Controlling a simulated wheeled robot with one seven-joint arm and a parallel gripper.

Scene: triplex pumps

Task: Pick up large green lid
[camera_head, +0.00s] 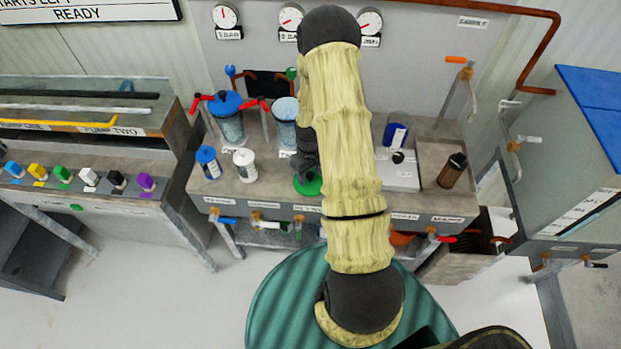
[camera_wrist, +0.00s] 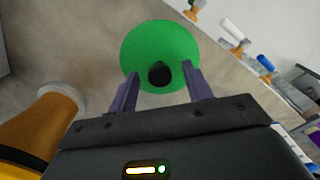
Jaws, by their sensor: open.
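The large green lid (camera_wrist: 160,48) is a round green disc with a black knob (camera_wrist: 159,74) at its middle. In the wrist view it lies on the grey-brown bench top. In the head view, part of the lid (camera_head: 307,184) shows beside my arm near the bench's front. My gripper (camera_wrist: 157,78) is open, with its two dark fingers on either side of the knob in the wrist view. I cannot tell whether the fingertips touch the lid. In the head view my arm hides the gripper's fingers.
A blue-lidded clear canister (camera_head: 228,118) and a second canister (camera_head: 286,122) stand behind, left of my arm. A blue can (camera_head: 208,162) and a white can (camera_head: 245,166) stand on the bench at left. A brown cylinder (camera_head: 453,171) stands in a tray at right.

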